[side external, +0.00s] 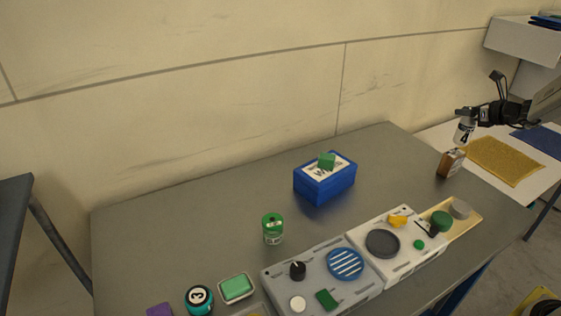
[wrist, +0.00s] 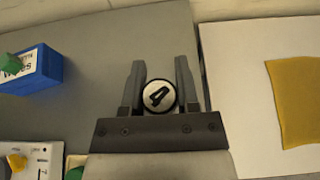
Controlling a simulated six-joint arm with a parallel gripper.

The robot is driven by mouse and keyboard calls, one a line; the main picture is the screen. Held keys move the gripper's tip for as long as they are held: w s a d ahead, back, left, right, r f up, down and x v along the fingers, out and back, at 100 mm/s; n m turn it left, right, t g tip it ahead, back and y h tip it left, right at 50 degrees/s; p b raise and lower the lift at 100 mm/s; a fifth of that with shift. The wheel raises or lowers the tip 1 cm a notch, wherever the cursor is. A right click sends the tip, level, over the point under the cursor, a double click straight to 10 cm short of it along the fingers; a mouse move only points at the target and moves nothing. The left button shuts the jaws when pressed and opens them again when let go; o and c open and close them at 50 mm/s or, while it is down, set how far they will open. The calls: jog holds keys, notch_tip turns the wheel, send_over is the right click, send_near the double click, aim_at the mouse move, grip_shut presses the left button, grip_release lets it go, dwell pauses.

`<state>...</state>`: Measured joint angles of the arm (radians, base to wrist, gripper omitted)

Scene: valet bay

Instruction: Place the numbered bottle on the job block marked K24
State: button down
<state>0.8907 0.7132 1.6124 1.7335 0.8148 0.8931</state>
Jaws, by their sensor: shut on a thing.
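My gripper (side external: 466,116) is at the right, above the right end of the grey table. It is shut on a white bottle marked 4 (side external: 464,132), held upright in the side view. In the wrist view, the bottle's round white top with a black 4 (wrist: 159,95) sits between the two fingers (wrist: 158,85). A teal-sided jar marked 3 (side external: 199,299) stands at the front left. No K24 marking is legible. A grey block (side external: 320,285) and a white block (side external: 405,248), both carrying pads and small parts, lie at the front.
A small brown container (side external: 451,163) stands just below the held bottle. A blue box (side external: 325,180) bears a green piece (side external: 327,161). A green can (side external: 273,228) and a green soap-like dish (side external: 236,288) stand further left. A yellow cloth (side external: 503,160) lies on the side table.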

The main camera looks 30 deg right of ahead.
aim_at(462, 121)
jog(key=shift+w+d+f, duration=0.1)
jog(key=shift+w+f, duration=0.15)
jog(key=shift+f, duration=1.55)
jog(key=shift+f, duration=0.2)
jog(key=shift+c, duration=1.7)
grip_release()
jog(key=shift+r, duration=0.1)
jog(key=shift+s+r, duration=0.1)
jog(key=v, duration=1.2)
